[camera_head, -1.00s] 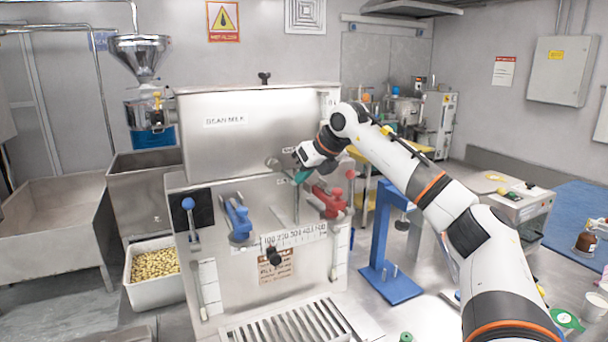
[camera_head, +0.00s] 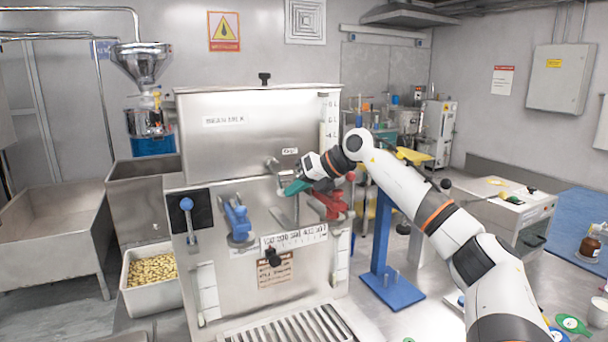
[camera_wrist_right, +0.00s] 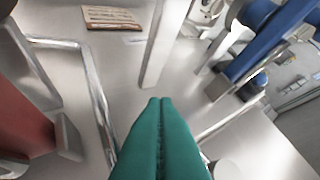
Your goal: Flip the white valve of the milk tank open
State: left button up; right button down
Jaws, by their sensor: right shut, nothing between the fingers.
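The milk tank (camera_head: 255,140) is a steel box labelled BEAN MILK in the head view. A pale valve (camera_head: 272,164) sits at its lower front right, below a small label; I cannot tell whether it is open or shut. My right gripper (camera_head: 286,190) has green fingers and is shut and empty. Its tips are just below and right of the valve, in front of the machine; contact is unclear. In the right wrist view the closed green fingers (camera_wrist_right: 160,106) point past a bent metal pipe (camera_wrist_right: 98,95). The left gripper is not in view.
A red lever fitting (camera_head: 330,204) is close to my right gripper, and a blue one (camera_head: 238,221) is to its left. A blue stand (camera_head: 385,275) is on the right. A drain grate (camera_head: 290,328) lies in front. A bin of beans (camera_head: 152,275) is at left.

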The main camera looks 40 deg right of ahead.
jog(key=shift+w+a+f, duration=0.1)
jog(key=shift+a+f, duration=0.05)
jog(key=shift+a, duration=0.05)
dwell(0.3)
dwell(0.3)
jog(key=shift+r+p, duration=0.85)
jog(key=shift+p, duration=0.2)
jog(key=shift+d, duration=0.1)
